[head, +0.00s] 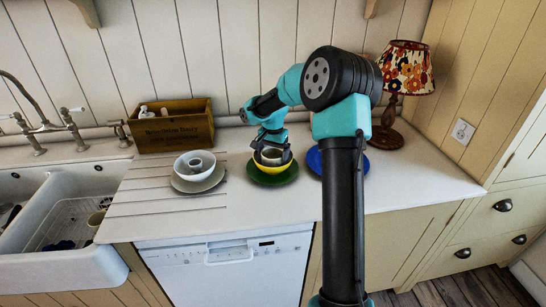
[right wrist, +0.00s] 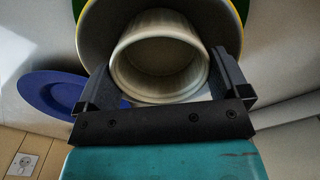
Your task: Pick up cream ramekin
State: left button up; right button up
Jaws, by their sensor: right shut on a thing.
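The cream ramekin (right wrist: 160,60) is between the two fingers of my right gripper (right wrist: 165,84) in the right wrist view. The gripper is shut on it. In the head view my right gripper (head: 271,151) points down at the yellow bowl (head: 268,168), and the ramekin (head: 271,158) is partly hidden by the fingers. The ramekin is in or just over the yellow bowl, which stands on a green plate (head: 286,178). I cannot tell whether the ramekin touches the bowl. My left gripper is not in view.
A blue plate (head: 314,160) lies to the right, partly behind my right arm. A wooden box (head: 174,130), a lamp (head: 404,72) and a sink (head: 75,200) surround the counter (head: 420,185).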

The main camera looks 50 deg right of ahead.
notch_tip(320, 180, up, 8)
dwell(0.7)
